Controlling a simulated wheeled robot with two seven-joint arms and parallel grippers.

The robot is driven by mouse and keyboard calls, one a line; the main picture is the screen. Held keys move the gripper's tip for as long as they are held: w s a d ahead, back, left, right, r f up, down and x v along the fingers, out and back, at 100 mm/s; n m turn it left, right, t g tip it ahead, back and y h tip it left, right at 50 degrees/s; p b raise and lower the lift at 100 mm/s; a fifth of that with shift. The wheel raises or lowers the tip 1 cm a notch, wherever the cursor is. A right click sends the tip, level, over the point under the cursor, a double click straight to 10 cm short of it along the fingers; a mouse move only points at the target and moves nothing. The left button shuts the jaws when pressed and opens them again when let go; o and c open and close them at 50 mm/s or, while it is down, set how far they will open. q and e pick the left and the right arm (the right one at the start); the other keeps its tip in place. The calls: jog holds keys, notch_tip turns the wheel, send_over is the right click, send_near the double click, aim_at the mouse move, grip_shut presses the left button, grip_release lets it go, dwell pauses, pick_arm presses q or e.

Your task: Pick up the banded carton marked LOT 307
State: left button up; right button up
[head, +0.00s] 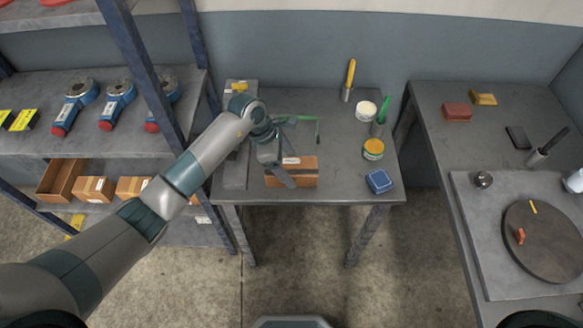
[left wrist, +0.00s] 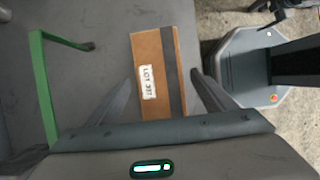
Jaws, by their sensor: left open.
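The brown carton (head: 305,172) lies on the middle table near its front edge. In the left wrist view the carton (left wrist: 150,45) shows a dark band along one side and a white label that starts with LOT; the digits are too blurred to be sure of. My left gripper (head: 281,172) is at the carton in the head view, and its arm hides part of it. In the left wrist view the open fingers of my left gripper (left wrist: 161,78) lie on either side of the carton's outline; I cannot tell their height above it.
A green bent bar (head: 317,130) stands behind the carton. Jars (head: 373,149), a blue box (head: 379,181) and a yellow-handled tool (head: 349,78) are to the right. The shelf (head: 105,145) at left holds other brown cartons (head: 93,189). A side table (head: 425,125) is at right.

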pick_arm(q)
jog(key=shift+x, duration=0.85)
jog(key=shift+d+f, duration=0.1)
jog(key=shift+f, duration=0.25)
pick_arm(e)
jog(key=shift+d+r, duration=0.1)
jog(key=shift+r, duration=0.5)
pick_arm(q)
jog(key=shift+c, duration=0.4)
jog(key=c, duration=1.2)
jog(key=shift+r, duration=0.2)
pick_arm(e)
jog(key=shift+f, duration=0.1)
